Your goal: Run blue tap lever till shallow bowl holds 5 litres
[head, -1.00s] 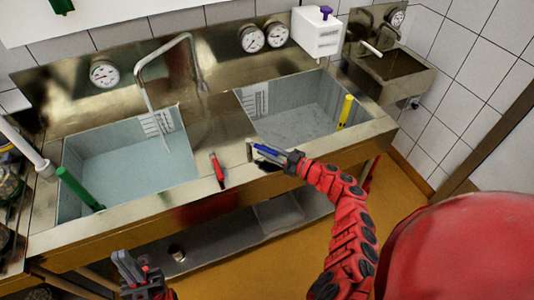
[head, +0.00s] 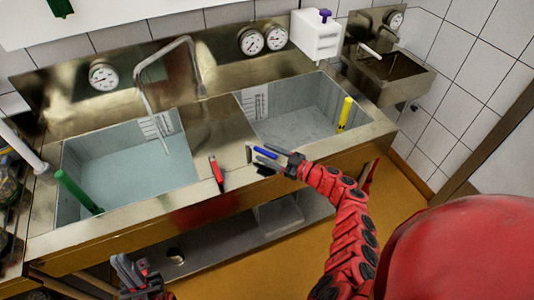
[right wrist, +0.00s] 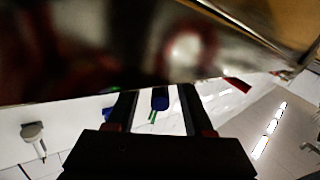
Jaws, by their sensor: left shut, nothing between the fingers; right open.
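The blue lever (head: 265,152) sits at the sink's front edge, between the two basins. My right gripper (head: 268,160) is open around or right beside it. In the right wrist view the blue lever (right wrist: 160,98) shows end-on between the two spread fingers (right wrist: 158,112), with a gap to each. My left gripper (head: 130,269) is shut and empty, low in front of the counter. The left basin (head: 130,172) and the right basin (head: 300,118) both have scale marks on the back wall. I cannot tell which is the shallow bowl, or the water level.
A red lever (head: 217,172) stands left of the blue one. A spout (head: 150,95) arches over the left basin. A green handle (head: 78,192) and a yellow handle (head: 345,113) stand in the basins. Dial gauges (head: 250,40) and a white tank (head: 316,36) are behind.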

